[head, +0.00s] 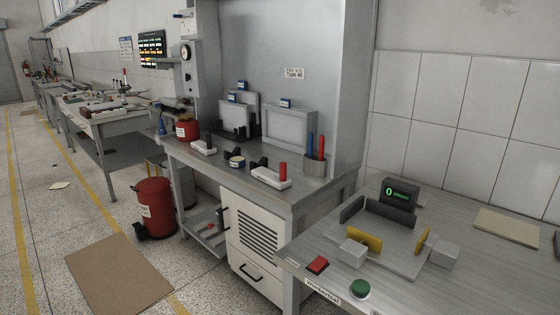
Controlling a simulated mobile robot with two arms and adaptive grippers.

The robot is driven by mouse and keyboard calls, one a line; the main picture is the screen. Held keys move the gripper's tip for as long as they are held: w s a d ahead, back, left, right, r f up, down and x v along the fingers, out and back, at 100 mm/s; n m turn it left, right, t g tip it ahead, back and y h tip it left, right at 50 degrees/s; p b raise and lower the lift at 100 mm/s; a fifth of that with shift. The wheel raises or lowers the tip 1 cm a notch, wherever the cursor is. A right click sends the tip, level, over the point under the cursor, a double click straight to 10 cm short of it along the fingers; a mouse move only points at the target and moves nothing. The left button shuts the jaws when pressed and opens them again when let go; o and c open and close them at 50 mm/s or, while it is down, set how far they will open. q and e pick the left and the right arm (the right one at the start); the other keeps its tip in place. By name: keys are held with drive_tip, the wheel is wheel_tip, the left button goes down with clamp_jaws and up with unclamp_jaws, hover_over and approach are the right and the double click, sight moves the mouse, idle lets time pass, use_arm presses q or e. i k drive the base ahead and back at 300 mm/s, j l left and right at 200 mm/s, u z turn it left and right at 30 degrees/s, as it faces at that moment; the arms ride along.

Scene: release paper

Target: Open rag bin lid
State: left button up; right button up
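A red cylindrical bin (156,211) with a pale label stands upright on the floor, left of the workbench. I take it to be the rag bin. Its top (152,185) is red and looks closed, though it is small and the lid's edge is hard to make out. A dark part, perhaps a pedal (140,229), sits low at its left side. Neither of my grippers shows in the head view.
A brown mat (120,275) lies on the floor in front of the bin. The grey workbench (225,172) holds a red can (187,130), trays and a pen cup (315,164). A nearer table (470,290) carries a fixture and buttons. The floor at left is mostly clear.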

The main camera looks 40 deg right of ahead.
sight(153, 184)
drive_tip(key=i+j+z, duration=0.2)
drive_tip(key=z, duration=0.2)
drive_tip(key=i+j+z, duration=0.15)
drive_tip(key=j+z, duration=0.2)
drive_tip(key=i+j+z, duration=0.15)
drive_tip(key=z, duration=0.25)
drive_tip(key=j+z, duration=0.4)
drive_tip(key=i+j+z, duration=0.1)
drive_tip(key=j, duration=1.6)
drive_tip(key=i+l+z, duration=0.05)
drive_tip(key=i, duration=0.05)
